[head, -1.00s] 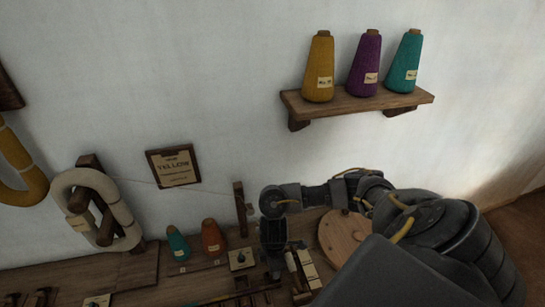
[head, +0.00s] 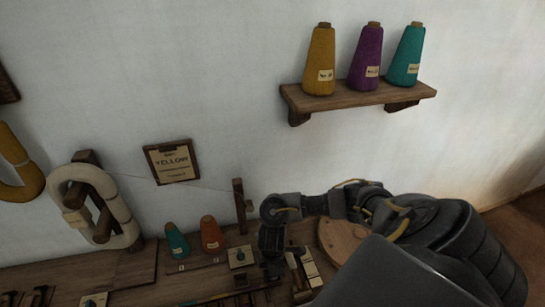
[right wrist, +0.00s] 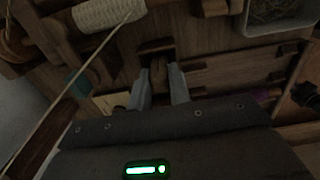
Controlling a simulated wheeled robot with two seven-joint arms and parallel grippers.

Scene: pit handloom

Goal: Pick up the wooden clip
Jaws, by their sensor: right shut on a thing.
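My right gripper (head: 271,264) reaches down to the wooden bench near the wall in the head view. In the right wrist view its two pale fingers (right wrist: 161,88) are shut on a small brown wooden piece, the wooden clip (right wrist: 158,72), which sits between the fingertips. The clip's lower part is hidden, and I cannot tell whether it still touches the bench. In the head view the clip is hidden by my gripper. My left gripper is not in view.
Teal and orange cones (head: 211,235) stand left of the gripper. A wooden post (head: 239,206) rises close behind it. A round wooden disc (head: 341,239) lies to its right. A grey bin (right wrist: 282,15) shows in the right wrist view. A shelf (head: 355,95) holds three yarn cones.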

